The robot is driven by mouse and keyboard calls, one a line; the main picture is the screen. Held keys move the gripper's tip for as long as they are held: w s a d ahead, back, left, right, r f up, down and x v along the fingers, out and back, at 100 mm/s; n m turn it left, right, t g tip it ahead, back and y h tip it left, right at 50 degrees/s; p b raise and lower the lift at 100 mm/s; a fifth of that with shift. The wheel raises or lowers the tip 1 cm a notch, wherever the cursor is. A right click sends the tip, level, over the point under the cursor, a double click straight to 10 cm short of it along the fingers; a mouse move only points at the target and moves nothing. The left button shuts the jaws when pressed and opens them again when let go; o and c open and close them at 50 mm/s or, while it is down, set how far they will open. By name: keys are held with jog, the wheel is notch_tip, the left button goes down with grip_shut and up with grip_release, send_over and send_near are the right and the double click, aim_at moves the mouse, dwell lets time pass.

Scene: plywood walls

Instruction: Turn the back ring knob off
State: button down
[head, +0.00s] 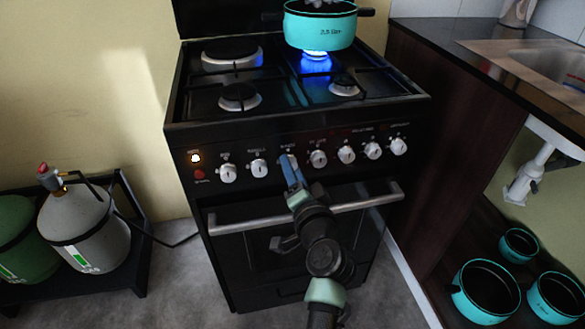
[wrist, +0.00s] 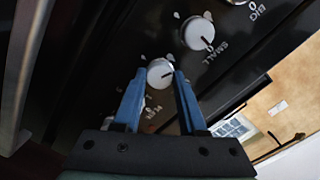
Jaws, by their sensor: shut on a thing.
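A black stove (head: 300,108) has a row of silver knobs along its front panel. My gripper (head: 291,164) reaches the panel from below, its blue fingers at the third knob from the left (head: 286,156). In the wrist view the same knob (wrist: 158,70) sits between the tips of my fingers (wrist: 158,78), and they are shut on it. Its label is too unclear to read. The neighbouring knob (wrist: 197,33) is marked SMALL. A blue flame (head: 316,62) burns at the back right burner, under a teal pot (head: 320,29).
Below the knobs is the oven handle (head: 240,225), close to my arm. Gas bottles (head: 90,230) stand at the left. A counter with a sink (head: 550,62) is on the right, with several teal pots (head: 487,307) below it. The other burners show no flame.

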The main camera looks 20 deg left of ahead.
jog(key=m+p, duration=0.1)
jog(key=m, duration=0.5)
jog(key=m+p, duration=0.1)
jog(key=m, duration=0.5)
jog(key=shift+d+f+m+y, duration=0.1)
jog(key=shift+f+m+y, duration=0.1)
jog(key=shift+m+y, duration=0.2)
jog(key=shift+m+p, duration=0.3)
jog(key=shift+c, duration=2.3)
grip_release()
jog(key=p+v, duration=0.2)
jog(key=v, duration=1.1)
